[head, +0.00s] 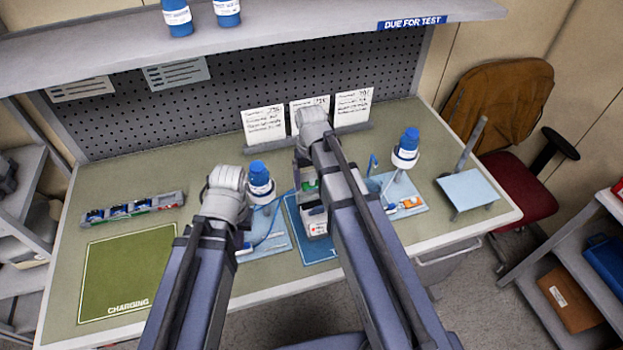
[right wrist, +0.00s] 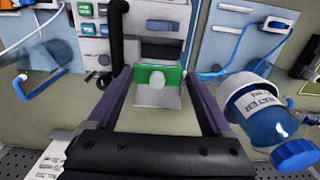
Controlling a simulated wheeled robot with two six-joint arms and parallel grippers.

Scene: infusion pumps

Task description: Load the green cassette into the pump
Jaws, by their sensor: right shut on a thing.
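The green cassette (right wrist: 157,85) is between the two fingers of my right gripper (right wrist: 155,88) in the right wrist view, and the gripper is shut on it. A pale grey plate with a round knob shows at its near side. In the head view a bit of green (head: 309,184) shows just left of my right arm. The pump (head: 314,220) stands on a blue mat below it, partly hidden by that arm. I cannot tell whether cassette and pump touch. My left arm ends left of the pump; its gripper (head: 228,205) is mostly hidden by its wrist, fingers unseen.
Blue-topped bottles (head: 260,178) and (head: 405,148) stand on either side of the pump. A rack of small coloured items (head: 130,207) lies at the left, behind a green charging mat (head: 125,270). A tilted pale panel (head: 468,190) stands at the right. Cards stand at the back.

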